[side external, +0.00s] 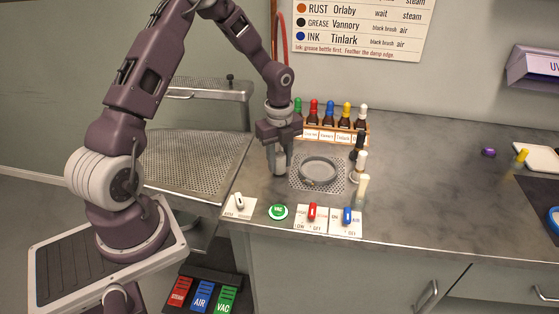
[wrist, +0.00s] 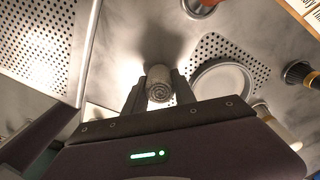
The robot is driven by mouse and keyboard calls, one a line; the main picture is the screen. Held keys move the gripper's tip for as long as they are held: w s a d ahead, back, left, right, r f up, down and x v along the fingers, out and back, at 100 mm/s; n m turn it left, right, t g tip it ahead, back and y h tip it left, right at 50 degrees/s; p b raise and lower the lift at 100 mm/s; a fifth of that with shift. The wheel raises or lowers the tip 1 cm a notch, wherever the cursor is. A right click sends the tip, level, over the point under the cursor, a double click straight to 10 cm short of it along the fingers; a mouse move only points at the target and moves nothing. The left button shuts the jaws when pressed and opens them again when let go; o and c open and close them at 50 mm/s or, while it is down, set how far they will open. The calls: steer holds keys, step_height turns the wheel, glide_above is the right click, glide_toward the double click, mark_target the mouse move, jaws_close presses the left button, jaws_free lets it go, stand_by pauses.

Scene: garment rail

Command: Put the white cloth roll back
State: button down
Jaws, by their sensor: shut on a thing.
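My gripper (side external: 279,158) is shut on the white cloth roll (wrist: 158,84), and its jaws also show in the wrist view (wrist: 158,92).
A grey ring (side external: 319,169) lies on the perforated plate (side external: 300,186). Several capped bottles stand in a wooden rack (side external: 364,139) behind. Brushes (side external: 362,184) stand to the right. Switches (side external: 312,213) and a green button (side external: 278,212) line the front edge.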

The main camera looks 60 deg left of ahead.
mark_target(280, 155)
steer(key=shift+f, duration=0.2)
steer(key=c, duration=1)
jaws_free()
steer(key=shift+r, duration=0.4)
step_height(280, 155, up, 11)
steer(key=shift+r, duration=0.1)
steer(key=s+d+r+n+t+y, duration=0.2)
steer(key=s+d+r+n+t, duration=0.1)
steer(key=s+d+r+n, duration=0.9)
steer(key=s+d+n+t, duration=0.1)
steer(key=s+n, duration=0.1)
steer(key=s, duration=0.1)
steer(key=s+d+r+n+h, duration=0.1)
steer(key=s+n, duration=0.1)
steer(key=s, duration=0.2)
steer(key=s+d+n+t+h, duration=0.1)
steer(key=s+n, duration=0.2)
steer(key=s, duration=0.1)
steer(key=shift+s+r+t, duration=0.25)
steer(key=shift+r+t, duration=0.05)
